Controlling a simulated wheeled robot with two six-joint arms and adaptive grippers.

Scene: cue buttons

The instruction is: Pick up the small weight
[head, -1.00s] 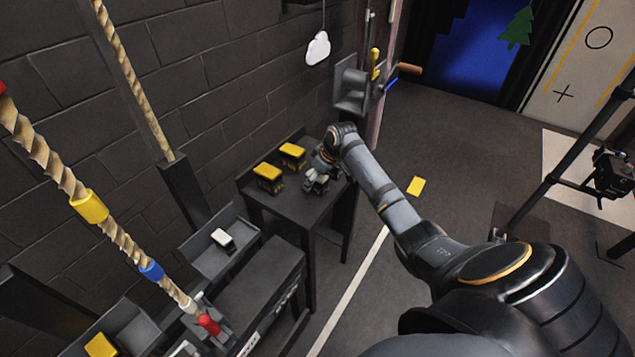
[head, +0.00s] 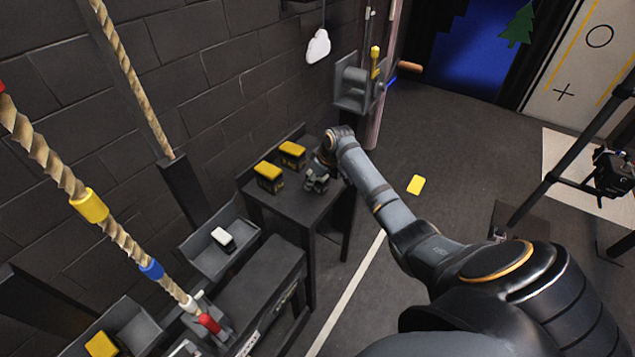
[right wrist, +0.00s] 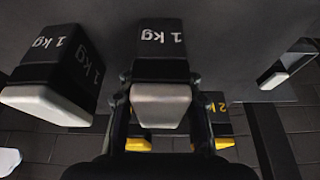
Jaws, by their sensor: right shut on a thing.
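A small black weight with a pale top, marked 1 kg (right wrist: 162,68), sits between the fingers of my right gripper (right wrist: 161,88) in the right wrist view, where the picture is upside down. The gripper is shut on it. In the head view my right gripper (head: 317,181) is at the dark table, and the held weight is mostly hidden by the hand. A second 1 kg weight (right wrist: 62,72) stands beside it, apart from the fingers. I cannot tell whether the held weight is clear of the table. My left gripper is out of view.
Two yellow-topped weights (head: 269,176) (head: 292,153) stand on the dark table (head: 301,214) near the wall. A white-topped block (head: 223,239) lies in a grey tray (head: 207,263) at left. A wall box with a yellow handle (head: 375,62) is beyond.

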